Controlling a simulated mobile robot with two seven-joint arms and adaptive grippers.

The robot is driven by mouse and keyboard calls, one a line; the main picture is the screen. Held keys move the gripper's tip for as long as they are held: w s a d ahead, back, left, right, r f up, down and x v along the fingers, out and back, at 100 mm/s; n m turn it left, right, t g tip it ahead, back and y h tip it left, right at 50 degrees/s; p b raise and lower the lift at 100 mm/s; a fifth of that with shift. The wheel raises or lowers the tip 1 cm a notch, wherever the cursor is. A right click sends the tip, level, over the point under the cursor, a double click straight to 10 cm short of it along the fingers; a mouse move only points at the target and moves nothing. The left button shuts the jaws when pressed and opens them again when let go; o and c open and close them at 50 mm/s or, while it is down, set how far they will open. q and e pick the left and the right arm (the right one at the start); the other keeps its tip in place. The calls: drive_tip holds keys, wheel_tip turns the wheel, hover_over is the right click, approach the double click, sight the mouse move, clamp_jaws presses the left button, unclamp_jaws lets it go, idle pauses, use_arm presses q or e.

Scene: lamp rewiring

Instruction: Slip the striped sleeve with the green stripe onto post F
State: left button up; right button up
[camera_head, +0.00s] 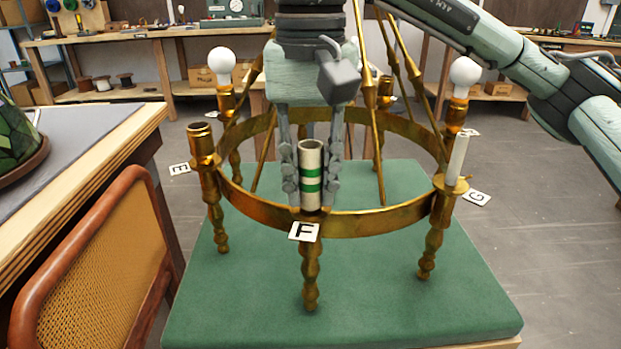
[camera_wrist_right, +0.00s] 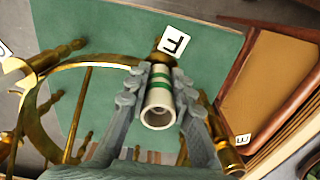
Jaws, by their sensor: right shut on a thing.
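The striped sleeve (camera_head: 311,175), pale with a green stripe, stands upright at post F (camera_head: 310,265) on the brass ring. Its lower end meets the top of the post, above the F label (camera_head: 304,232); whether it is around the post is hidden. My right gripper (camera_head: 311,180) comes down from above, with a finger on each side of the sleeve, shut on it. In the right wrist view the sleeve (camera_wrist_right: 160,102) sits between the fingers, its open end toward the camera, and the F label (camera_wrist_right: 174,41) is beyond it. My left gripper is not in view.
The brass ring (camera_head: 370,222) stands on a green mat (camera_head: 370,290). Post E (camera_head: 204,150) has an empty brass cup; post G (camera_head: 450,190) holds a plain white sleeve (camera_head: 459,158). White bulbs (camera_head: 222,62) top rear posts. A cane chair (camera_head: 105,265) and table are at left.

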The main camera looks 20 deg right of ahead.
drive_tip(key=shift+f, duration=0.2)
idle(0.4)
drive_tip(key=o, duration=0.8)
wheel_tip(320, 180, up, 12)
drive_tip(key=shift+s, duration=0.1)
